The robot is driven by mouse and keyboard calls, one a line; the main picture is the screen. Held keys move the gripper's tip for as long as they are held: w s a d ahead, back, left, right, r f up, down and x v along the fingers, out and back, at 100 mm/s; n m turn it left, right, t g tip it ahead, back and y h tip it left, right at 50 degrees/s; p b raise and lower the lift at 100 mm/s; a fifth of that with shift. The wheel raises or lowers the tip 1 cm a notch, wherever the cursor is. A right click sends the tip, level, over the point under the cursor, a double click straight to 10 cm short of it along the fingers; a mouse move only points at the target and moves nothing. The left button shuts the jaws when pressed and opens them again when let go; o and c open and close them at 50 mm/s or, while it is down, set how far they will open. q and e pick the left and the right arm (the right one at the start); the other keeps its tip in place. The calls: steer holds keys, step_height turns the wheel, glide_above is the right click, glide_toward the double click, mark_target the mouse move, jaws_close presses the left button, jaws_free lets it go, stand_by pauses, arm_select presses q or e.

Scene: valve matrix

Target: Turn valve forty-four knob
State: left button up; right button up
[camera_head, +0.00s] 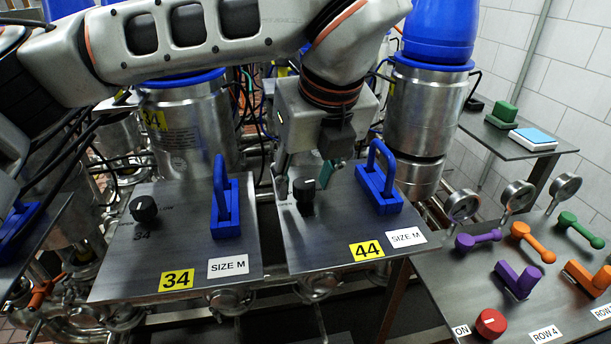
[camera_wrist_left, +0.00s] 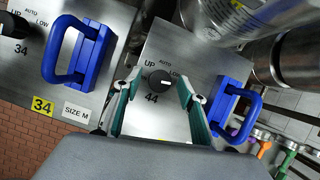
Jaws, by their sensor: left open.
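The valve forty-four panel is a metal plate (camera_head: 330,235) with a yellow "44" label (camera_head: 366,250). Its small black knob (camera_head: 304,195) stands near the plate's left side, and the knob also shows in the wrist view (camera_wrist_left: 160,82) with a white mark across its right half. My left gripper (camera_head: 305,178) is open above the plate. In the wrist view its two green-padded fingers (camera_wrist_left: 158,92) lie on either side of the knob, with gaps visible. Whether the fingertips are level with the knob is unclear. My right gripper is out of view.
A blue handle (camera_head: 378,182) stands on the same plate, right of the gripper. The neighbouring plate has a "34" label (camera_head: 177,280), a black knob (camera_head: 144,208) and a blue handle (camera_head: 224,203). Coloured levers and a red knob (camera_head: 491,323) are on the right-hand table.

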arm_select(q)
steer(key=shift+c, duration=0.3)
steer(key=c, duration=1)
steer(key=shift+c, duration=0.2)
